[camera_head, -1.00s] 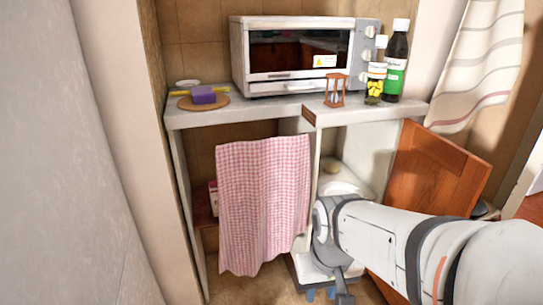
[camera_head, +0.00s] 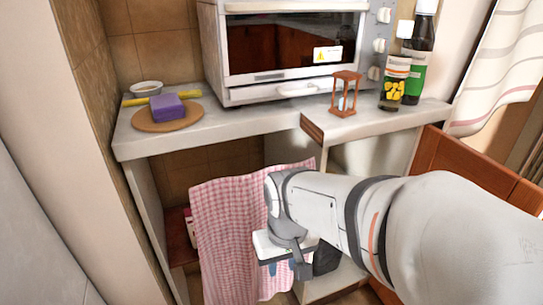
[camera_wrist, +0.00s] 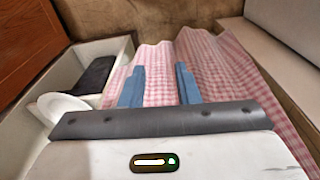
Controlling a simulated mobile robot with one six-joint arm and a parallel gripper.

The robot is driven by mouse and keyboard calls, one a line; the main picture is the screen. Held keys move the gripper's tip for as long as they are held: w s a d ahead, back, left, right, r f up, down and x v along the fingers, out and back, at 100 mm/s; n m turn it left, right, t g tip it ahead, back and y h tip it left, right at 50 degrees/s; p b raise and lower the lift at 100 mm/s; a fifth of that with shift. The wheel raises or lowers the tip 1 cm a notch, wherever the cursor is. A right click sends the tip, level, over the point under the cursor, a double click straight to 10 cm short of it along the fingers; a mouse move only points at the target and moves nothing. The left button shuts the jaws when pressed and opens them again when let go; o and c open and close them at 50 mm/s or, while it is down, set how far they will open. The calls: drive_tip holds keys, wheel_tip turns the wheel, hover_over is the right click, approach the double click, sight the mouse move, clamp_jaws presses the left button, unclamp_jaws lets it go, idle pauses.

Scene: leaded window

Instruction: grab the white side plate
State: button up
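A white round plate (camera_wrist: 62,107) shows at the left of the wrist view, inside an open cabinet compartment, partly cut off by my gripper's body. In the head view I cannot make it out behind my arm. My gripper (camera_wrist: 160,85) is open, with its two blue fingers apart and nothing held between them. The plate lies to the left of the fingers, apart from them. In the head view my gripper (camera_head: 281,267) points down in front of the cabinet, by the checkered cloth.
A pink checkered cloth (camera_head: 230,220) hangs below the counter (camera_head: 225,130). A brown cabinet door (camera_head: 475,165) stands at right. On top are a toaster oven (camera_head: 290,45), bottles (camera_head: 395,80), an hourglass (camera_head: 345,92), a purple sponge (camera_head: 167,106) and a small white dish (camera_head: 147,87).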

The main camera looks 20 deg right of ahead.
drive_tip(key=w+d+f+n+t+h, duration=0.2)
drive_tip(key=w+d+n, duration=0.25)
drive_tip(key=d, duration=0.65)
drive_tip(key=w+d+f+n+t+h, duration=0.2)
drive_tip(key=w+d+n+t, duration=0.3)
drive_tip(key=d, duration=0.6)
drive_tip(key=s+d+f+n+t+y, duration=0.3)
drive_tip(key=d+f+n, duration=0.2)
drive_tip(key=d+n, duration=0.55)
drive_tip(key=a+b+x, duration=0.1)
drive_tip(key=b+x, duration=0.2)
drive_tip(key=x, duration=0.4)
drive_tip(key=shift+w+a+f+n+t+y, duration=0.15)
drive_tip(key=shift+a+f+n+t+y, duration=0.15)
drive_tip(key=shift+f+y, duration=0.1)
drive_tip(key=shift+c, duration=0.3)
clamp_jaws()
